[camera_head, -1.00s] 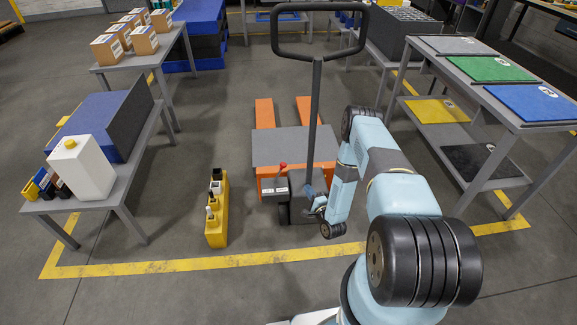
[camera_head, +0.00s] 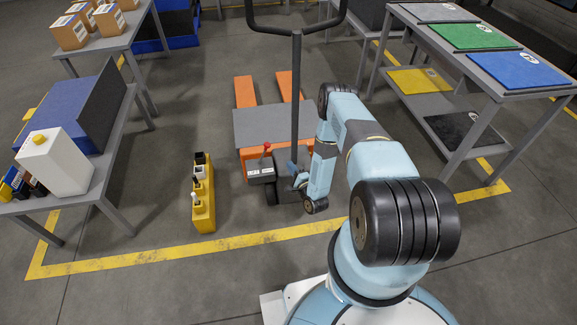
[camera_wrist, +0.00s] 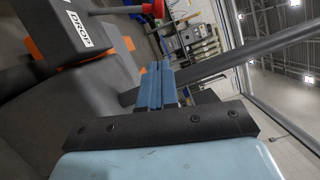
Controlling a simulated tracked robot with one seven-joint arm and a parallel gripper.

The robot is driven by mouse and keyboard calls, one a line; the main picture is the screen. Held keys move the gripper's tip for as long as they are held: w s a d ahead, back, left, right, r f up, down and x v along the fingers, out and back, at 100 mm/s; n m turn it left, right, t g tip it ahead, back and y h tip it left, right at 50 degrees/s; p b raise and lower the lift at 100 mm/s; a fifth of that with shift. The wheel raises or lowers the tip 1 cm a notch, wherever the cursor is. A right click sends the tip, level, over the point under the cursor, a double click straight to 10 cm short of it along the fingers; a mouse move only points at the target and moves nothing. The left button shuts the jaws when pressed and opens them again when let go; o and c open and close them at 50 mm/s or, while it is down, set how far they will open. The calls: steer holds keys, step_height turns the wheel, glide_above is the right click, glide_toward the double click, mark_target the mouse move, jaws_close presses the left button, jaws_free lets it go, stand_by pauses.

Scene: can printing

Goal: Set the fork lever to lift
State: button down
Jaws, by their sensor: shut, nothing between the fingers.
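The pallet truck has orange forks (camera_head: 245,92) and a tall dark tiller handle (camera_head: 296,90). The fork lever's red knob (camera_head: 267,146) stands on the dark housing at the base of the tiller. In the wrist view the red knob (camera_wrist: 153,8) is at the top edge, and a white "DROP" label (camera_wrist: 77,30) is on the housing. My gripper (camera_head: 293,167) is just right of the knob, close to the tiller base and apart from the knob. Its blue fingers (camera_wrist: 155,84) are shut and empty. The lever's exact setting cannot be told.
A yellow caddy with bottles (camera_head: 203,195) stands on the floor left of the truck. The left table (camera_head: 115,105) holds a white jug (camera_head: 53,163). The right table (camera_head: 500,95) carries coloured panels. A yellow floor line (camera_head: 150,257) runs in front of the truck.

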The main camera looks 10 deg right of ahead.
steer(key=w+a+r, duration=0.1)
steer(key=w+a, duration=0.4)
steer(key=w, duration=0.4)
steer(key=shift+w+a+r, duration=0.15)
steer(key=shift+a+r, duration=0.05)
steer(key=shift+d, duration=0.1)
steer(key=shift+w+r, duration=0.1)
